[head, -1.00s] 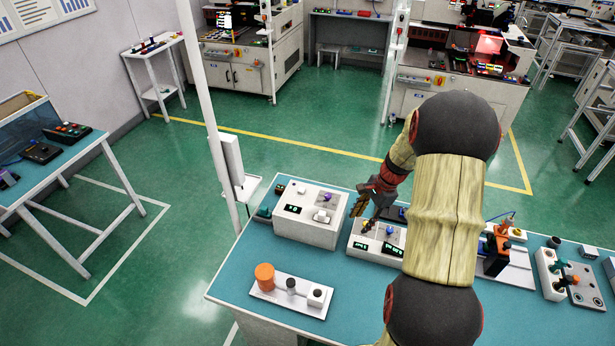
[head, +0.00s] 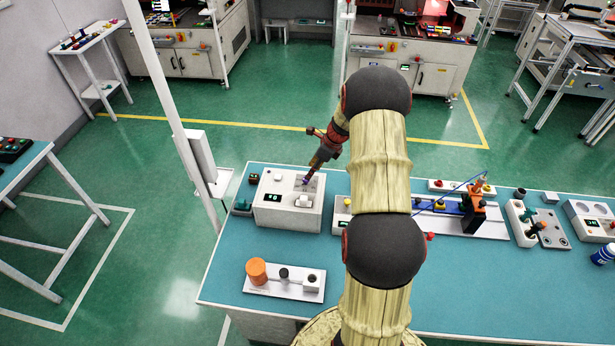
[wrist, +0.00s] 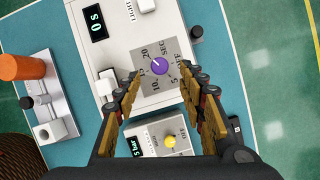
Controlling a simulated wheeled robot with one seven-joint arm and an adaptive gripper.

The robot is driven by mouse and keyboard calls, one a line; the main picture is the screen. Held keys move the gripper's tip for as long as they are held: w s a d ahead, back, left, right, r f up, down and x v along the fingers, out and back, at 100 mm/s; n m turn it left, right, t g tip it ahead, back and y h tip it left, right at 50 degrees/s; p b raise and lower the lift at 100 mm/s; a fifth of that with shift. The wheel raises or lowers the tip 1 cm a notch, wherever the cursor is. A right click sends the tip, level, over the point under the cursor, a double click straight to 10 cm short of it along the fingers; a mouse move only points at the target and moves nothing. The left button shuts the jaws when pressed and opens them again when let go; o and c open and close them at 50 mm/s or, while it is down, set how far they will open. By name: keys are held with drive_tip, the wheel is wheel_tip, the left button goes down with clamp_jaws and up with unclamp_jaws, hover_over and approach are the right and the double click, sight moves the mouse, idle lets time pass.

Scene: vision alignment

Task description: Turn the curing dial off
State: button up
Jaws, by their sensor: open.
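The purple curing dial (wrist: 160,66) sits on a grey plate marked OFF, 5, 10, 15, 20 and SEC, on top of a white box (wrist: 118,22). A light mark on the knob appears to point toward the 20 side. The box's display (wrist: 96,22) reads 0 s. My gripper (wrist: 163,75) is open, with its two fingertips on either side of the dial in the picture and apart from it; I cannot tell the height gap. In the head view my gripper (head: 307,179) hangs over the right part of the white box (head: 275,208), hiding most of the dial.
An orange cylinder (head: 257,271) stands on a white plate at the front left.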

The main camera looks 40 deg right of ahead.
sight(306, 181)
drive_tip(key=shift+x, duration=2.6)
drive_tip(key=c, duration=0.3)
clamp_jaws()
